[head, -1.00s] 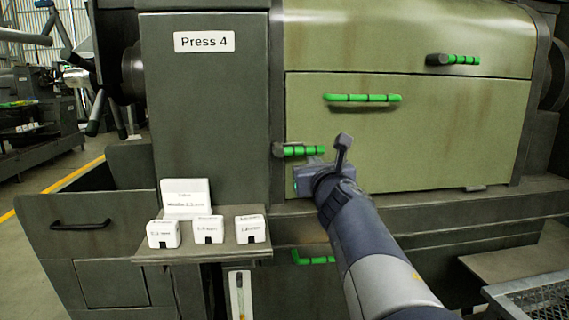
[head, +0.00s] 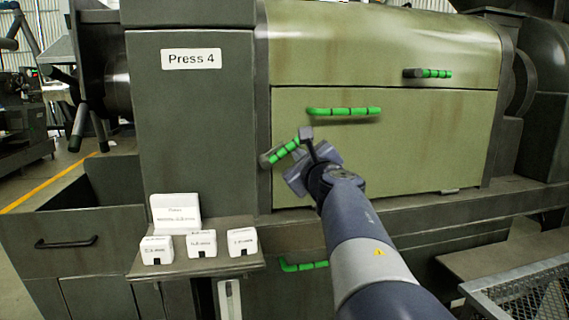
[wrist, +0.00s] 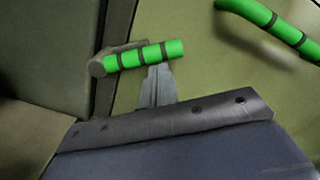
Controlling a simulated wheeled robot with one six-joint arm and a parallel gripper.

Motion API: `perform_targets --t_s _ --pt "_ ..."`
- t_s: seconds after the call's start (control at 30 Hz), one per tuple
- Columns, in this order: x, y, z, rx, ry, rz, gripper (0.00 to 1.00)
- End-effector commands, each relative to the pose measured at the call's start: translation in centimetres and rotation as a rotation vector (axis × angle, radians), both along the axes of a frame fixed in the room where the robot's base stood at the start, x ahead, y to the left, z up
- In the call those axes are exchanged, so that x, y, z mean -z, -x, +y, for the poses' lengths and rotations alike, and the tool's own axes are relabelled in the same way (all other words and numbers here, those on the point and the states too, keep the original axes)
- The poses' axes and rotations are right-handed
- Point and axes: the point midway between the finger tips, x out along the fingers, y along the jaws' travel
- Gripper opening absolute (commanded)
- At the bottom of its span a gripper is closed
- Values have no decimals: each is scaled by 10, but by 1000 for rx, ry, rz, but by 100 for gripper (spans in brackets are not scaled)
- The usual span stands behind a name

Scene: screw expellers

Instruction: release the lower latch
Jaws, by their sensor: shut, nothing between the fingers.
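The lower latch is a green-banded handle (head: 283,152) on a grey pivot at the left edge of the lower green panel (head: 420,140). It is tilted, its free right end raised. My gripper (head: 307,136) is shut and empty, close by the latch's raised right end. In the wrist view the latch (wrist: 146,56) lies across the top of my narrow grey fingers (wrist: 158,78), which reach its underside; whether they touch cannot be told. The upper latch (head: 428,73), also green-banded, lies level at the right of the upper cover.
A fixed green handle (head: 343,111) is on the panel above and right of my gripper. Another green handle (head: 302,266) is lower down. A shelf with small white boxes (head: 201,244) juts out at the lower left. A metal grating (head: 525,295) is at the lower right.

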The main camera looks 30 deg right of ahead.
Motion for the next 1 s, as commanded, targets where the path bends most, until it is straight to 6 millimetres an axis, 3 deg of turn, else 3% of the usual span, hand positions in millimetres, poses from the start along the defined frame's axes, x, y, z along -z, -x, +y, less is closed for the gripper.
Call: perform_targets --t_s 0.57,1.0 --pt "-37 -6 23 -1 527 149 0" --pt "-47 -11 38 -2 534 153 0"
